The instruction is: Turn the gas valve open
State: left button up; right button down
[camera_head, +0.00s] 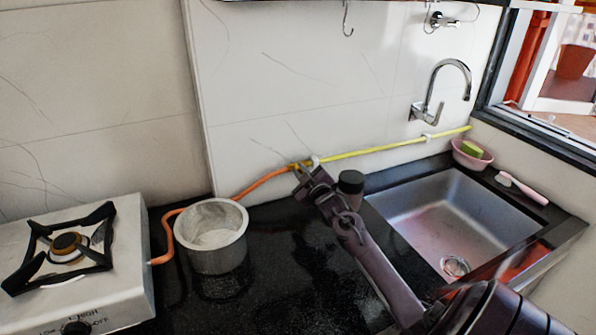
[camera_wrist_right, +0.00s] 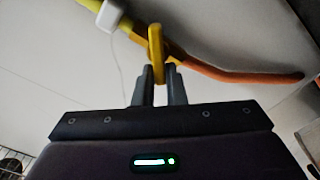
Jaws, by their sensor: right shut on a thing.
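The gas valve's yellow handle (camera_wrist_right: 156,45) shows in the right wrist view, where the yellow pipe meets the orange hose. My right gripper (camera_wrist_right: 158,78) is shut on this handle, with one finger on each side of its lower part. In that picture the handle points nearly straight up and down, at an angle to the slanting pipe. In the head view my right gripper (camera_head: 306,172) is at the wall, and it hides most of the valve. My left gripper is not in view.
The yellow pipe (camera_head: 385,148) runs along the wall to the right. The orange hose (camera_head: 262,181) leads left behind a metal pot (camera_head: 212,246) to the stove (camera_head: 110,285). A dark cylindrical object (camera_head: 350,184) stands beside my right gripper. The sink (camera_head: 455,222) is at the right.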

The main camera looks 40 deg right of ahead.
jog(key=shift+a+f+n+b, duration=0.1)
jog(key=shift+f+n+b, duration=0.15)
jog(key=shift+n, duration=1.4)
jog(key=shift+f+n+b, duration=0.1)
jog(key=shift+f+n, duration=0.3)
jog(key=shift+n, duration=1.3)
jog(key=shift+a+f+n+b, duration=0.1)
jog(key=shift+f+n+b, duration=0.15)
jog(key=shift+n, duration=1.4)
jog(key=shift+d+r, duration=0.15)
jog(key=c, duration=1.7)
grip_release()
jog(key=shift+o, duration=1.1)
jog(key=shift+d, duration=0.1)
jog(key=shift+s+d, duration=0.1)
